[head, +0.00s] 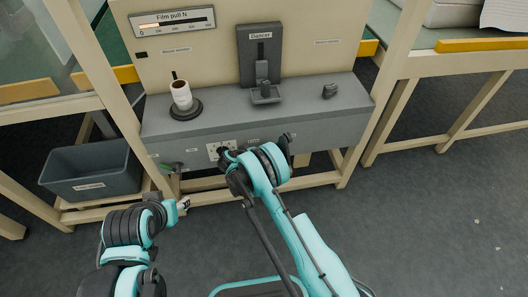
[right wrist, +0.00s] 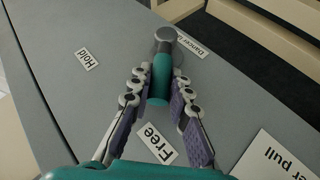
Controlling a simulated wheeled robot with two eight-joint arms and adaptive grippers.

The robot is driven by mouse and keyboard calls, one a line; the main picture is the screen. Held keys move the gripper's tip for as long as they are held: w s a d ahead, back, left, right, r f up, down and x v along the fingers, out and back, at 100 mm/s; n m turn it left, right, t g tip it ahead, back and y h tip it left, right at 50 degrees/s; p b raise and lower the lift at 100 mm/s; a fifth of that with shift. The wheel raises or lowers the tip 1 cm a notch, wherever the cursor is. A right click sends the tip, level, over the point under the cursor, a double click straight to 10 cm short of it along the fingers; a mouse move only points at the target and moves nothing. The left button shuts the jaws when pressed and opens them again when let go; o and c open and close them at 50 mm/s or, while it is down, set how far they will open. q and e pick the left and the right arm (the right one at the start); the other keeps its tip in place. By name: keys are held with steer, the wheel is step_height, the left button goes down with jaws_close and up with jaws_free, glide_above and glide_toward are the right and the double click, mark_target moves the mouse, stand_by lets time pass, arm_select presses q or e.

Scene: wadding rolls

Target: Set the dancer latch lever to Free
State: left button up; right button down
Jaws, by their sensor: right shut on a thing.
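In the right wrist view the latch lever (right wrist: 160,82) has a green grip and a grey rounded end, on a grey panel. My right gripper (right wrist: 161,88) has its purple-padded fingers on either side of the green grip and is shut on it. The grip's near end points toward the Free label (right wrist: 155,143); the Hold label (right wrist: 88,58) is off to the left. A partly covered label reading Dancer (right wrist: 192,44) is by the lever's far end. In the head view my right arm hides the lever. My left gripper (head: 183,203) is low, before the console; its opening is unclear.
The grey console (head: 320,112) carries a dark Dancer unit (head: 260,60), a white roll on a round base (head: 182,97) and a small dark knob (head: 329,90). A grey bin (head: 90,168) stands at the left.

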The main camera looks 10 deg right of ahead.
steer(key=c, duration=1.4)
jaws_free()
steer(key=shift+f, duration=0.1)
steer(key=shift+a, duration=0.1)
steer(key=v, duration=1.2)
